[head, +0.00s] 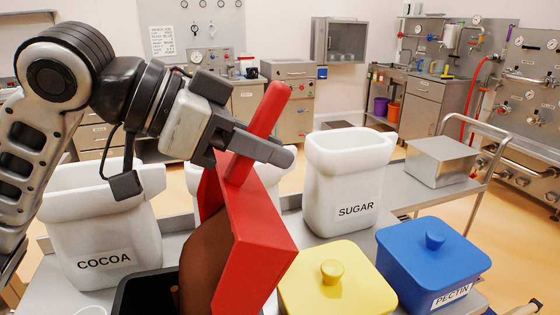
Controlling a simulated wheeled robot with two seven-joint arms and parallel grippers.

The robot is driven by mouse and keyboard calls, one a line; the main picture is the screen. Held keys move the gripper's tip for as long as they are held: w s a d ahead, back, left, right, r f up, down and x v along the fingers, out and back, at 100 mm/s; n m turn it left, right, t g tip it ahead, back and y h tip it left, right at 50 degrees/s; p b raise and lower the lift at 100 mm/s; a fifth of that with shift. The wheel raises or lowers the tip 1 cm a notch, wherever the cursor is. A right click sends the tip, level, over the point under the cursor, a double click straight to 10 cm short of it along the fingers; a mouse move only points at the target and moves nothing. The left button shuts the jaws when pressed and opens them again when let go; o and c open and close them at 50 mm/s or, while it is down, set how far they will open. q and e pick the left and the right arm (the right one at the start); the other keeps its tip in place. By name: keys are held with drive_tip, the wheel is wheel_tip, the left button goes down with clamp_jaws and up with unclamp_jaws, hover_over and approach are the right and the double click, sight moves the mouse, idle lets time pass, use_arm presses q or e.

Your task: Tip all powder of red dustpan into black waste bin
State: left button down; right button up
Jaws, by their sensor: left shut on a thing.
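My left gripper (262,142) is shut on the handle of the red dustpan (255,258). It holds the dustpan steeply tilted, handle up and pan down, above the front of the table. Brown powder (205,262) shows along the left side of the pan, toward its lower end. The black waste bin (140,292) is at the bottom edge of the picture, just left of and below the pan. Most of the bin is cut off or hidden, so I cannot tell what lies in it. My right gripper is not in view.
A white COCOA tub (105,230) stands left of the bin, and a white SUGAR tub (345,180) stands at the back right. Another white tub is partly hidden behind the dustpan. A yellow lidded box (335,290) and a blue PECTIN box (430,262) stand close on the right.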

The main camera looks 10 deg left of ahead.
use_arm(q)
drive_tip(key=shift+s+a+r+t+h+b, duration=0.15)
drive_tip(key=shift+s+a+t+h+b, duration=0.15)
drive_tip(key=shift+a+b, duration=0.25)
drive_tip(key=shift+s+a+r+h+b, duration=0.1)
drive_tip(key=shift+s+a+h+b, duration=0.2)
drive_tip(key=shift+a+b, duration=0.3)
drive_tip(key=s+a+h+b, duration=0.1)
drive_tip(key=b, duration=0.1)
drive_tip(key=s+a+r+t+b, duration=0.1)
drive_tip(key=a+b, duration=0.1)
drive_tip(key=shift+r+h+b, duration=0.15)
drive_tip(key=shift+h+b, duration=0.2)
drive_tip(key=shift+h, duration=0.05)
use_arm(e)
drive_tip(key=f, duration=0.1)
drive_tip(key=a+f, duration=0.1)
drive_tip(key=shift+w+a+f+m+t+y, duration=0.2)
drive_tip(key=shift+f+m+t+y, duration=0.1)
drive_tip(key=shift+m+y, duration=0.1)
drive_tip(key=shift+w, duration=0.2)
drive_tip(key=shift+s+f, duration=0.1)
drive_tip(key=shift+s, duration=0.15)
